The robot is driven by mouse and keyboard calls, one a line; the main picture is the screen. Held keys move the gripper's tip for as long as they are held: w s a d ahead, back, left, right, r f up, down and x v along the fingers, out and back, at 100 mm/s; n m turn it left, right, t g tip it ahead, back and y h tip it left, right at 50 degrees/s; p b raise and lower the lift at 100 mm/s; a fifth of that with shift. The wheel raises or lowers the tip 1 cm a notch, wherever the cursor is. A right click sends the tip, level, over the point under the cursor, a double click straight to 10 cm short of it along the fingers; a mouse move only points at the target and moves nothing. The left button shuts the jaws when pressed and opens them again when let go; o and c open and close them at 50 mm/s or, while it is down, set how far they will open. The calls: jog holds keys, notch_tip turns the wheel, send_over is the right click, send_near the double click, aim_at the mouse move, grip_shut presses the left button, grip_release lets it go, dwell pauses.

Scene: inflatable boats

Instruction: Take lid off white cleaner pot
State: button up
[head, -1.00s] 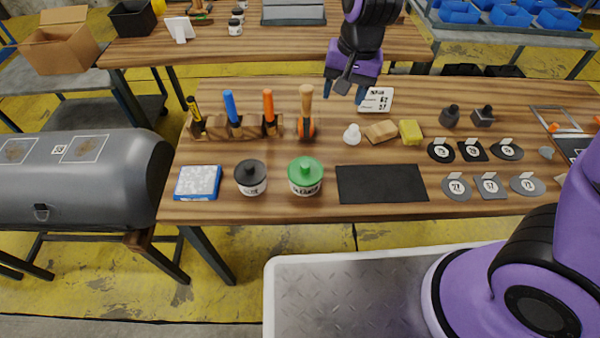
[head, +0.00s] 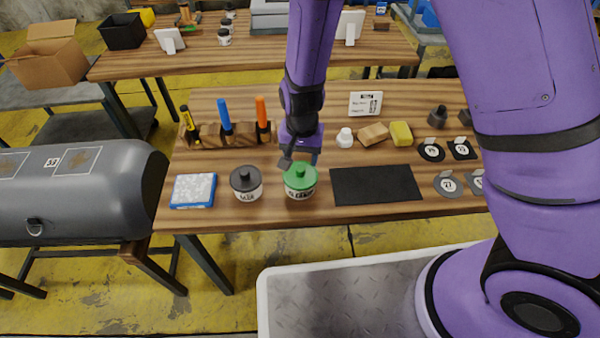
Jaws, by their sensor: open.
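A white pot with a green lid (head: 300,177) stands near the front of the wooden table. The lid has a knob on top and is on the pot. To its left stands a second white pot with a black lid (head: 246,181), also closed. The labels on both are too small to read. A small white knobbed item (head: 345,138) sits farther back. My gripper (head: 300,160) points down, open and empty, at the back edge of the green lid. Its fingers partly overlap the lid in the picture, and I cannot tell whether they touch it.
A black mat (head: 376,185) lies right of the green-lidded pot. A blue-edged white pad (head: 194,190) lies at left. A wooden rack (head: 208,135) with upright tools stands behind the pots. A wooden block (head: 373,134) and yellow sponge (head: 401,134) are behind the mat.

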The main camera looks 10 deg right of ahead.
aim_at(300, 168)
jog(key=shift+w+a+f, duration=0.1)
jog(key=shift+f, duration=1.25)
jog(key=shift+w+f, duration=0.1)
jog(key=shift+f, duration=1.2)
jog(key=c, duration=1)
